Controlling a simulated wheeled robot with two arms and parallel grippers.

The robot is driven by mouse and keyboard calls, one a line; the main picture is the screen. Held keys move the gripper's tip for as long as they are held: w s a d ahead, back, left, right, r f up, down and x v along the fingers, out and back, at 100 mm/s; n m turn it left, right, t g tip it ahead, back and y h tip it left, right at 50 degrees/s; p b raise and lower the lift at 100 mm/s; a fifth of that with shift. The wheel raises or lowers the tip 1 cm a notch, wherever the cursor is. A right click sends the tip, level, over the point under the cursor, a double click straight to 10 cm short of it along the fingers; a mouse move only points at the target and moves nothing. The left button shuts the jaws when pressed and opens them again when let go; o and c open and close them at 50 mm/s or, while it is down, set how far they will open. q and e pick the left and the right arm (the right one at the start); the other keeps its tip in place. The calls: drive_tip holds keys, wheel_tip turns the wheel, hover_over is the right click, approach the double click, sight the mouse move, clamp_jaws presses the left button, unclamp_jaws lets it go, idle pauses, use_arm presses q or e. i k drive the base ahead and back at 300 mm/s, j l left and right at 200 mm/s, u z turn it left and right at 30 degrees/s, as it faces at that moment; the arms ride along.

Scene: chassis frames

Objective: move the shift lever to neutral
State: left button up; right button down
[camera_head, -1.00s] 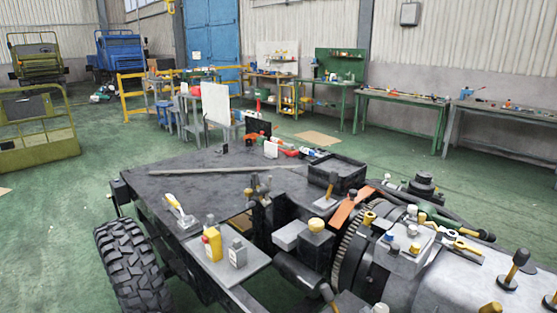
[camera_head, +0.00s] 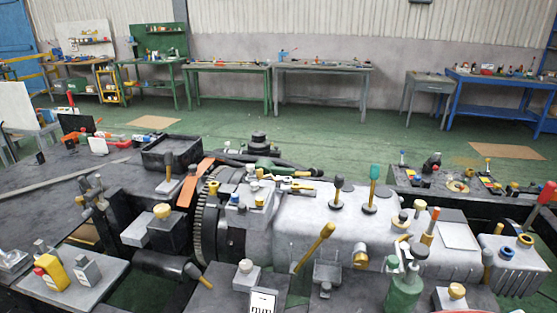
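A grey gearbox housing (camera_head: 300,215) lies across the middle of the chassis. Two upright levers stand on its top: one with a black knob (camera_head: 338,184) and brass stem, and one with a green knob (camera_head: 375,172) and brass stem. A yellow-handled lever (camera_head: 313,248) leans to the upper right in front of the housing. Another black-knobbed lever (camera_head: 168,160) stands on a grey block to the left. I cannot tell which is the shift lever, or which position is neutral. Neither of my grippers is in view.
A yellow bottle (camera_head: 54,273) and a grey bottle (camera_head: 87,271) stand on a plate at lower left. A green bottle (camera_head: 403,291) stands at lower right. Tools (camera_head: 290,183) lie on the housing. Workbenches (camera_head: 322,70) line the back wall, with open green floor before them.

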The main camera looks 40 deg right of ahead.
sight(339, 179)
drive_tip(key=z, duration=1.55)
